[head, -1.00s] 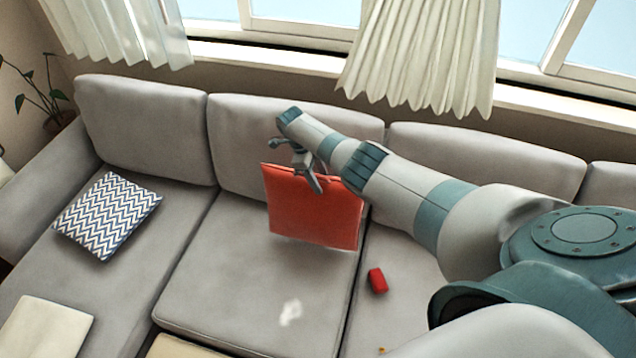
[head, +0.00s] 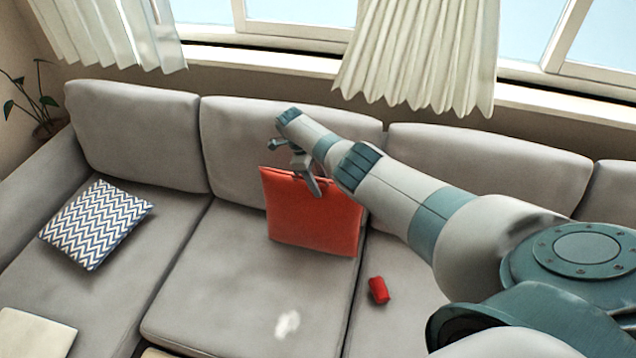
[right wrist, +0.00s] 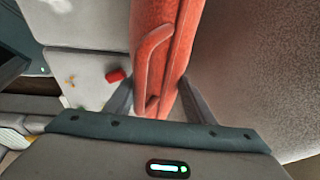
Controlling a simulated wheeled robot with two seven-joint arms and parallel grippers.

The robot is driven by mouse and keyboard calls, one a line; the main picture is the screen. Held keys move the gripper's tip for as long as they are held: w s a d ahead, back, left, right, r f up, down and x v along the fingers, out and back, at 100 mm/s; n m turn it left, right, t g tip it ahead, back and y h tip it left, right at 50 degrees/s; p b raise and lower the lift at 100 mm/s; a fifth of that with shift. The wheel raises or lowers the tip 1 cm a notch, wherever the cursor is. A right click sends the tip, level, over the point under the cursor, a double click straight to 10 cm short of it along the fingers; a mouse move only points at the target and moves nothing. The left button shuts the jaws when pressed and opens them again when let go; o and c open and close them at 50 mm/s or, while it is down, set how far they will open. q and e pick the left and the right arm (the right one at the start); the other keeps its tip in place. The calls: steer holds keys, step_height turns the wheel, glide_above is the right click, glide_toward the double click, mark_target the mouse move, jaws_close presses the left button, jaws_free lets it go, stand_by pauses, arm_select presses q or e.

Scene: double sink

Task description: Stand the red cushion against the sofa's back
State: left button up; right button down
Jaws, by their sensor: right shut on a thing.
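The red cushion (head: 311,214) hangs nearly upright in front of the second back cushion from the left of the grey sofa (head: 230,262). My right gripper (head: 308,177) is shut on its top edge. In the right wrist view the red cushion (right wrist: 168,60) runs between the two fingers (right wrist: 160,103), with a handle-like strap along its edge. The sofa's back (head: 240,130) is behind it; I cannot tell whether the cushion touches the back or the seat. My left gripper is not in view.
A blue-and-white zigzag cushion (head: 97,224) lies on the left seat. A small red object (head: 378,290) lies on the seat right of the cushion, and a white patch (head: 287,323) marks the middle seat. A cream item (head: 35,333) is at lower left. Curtains (head: 415,55) hang behind.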

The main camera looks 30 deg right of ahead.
steer(key=c, duration=0.7)
jaws_free()
steer(key=shift+c, duration=0.2)
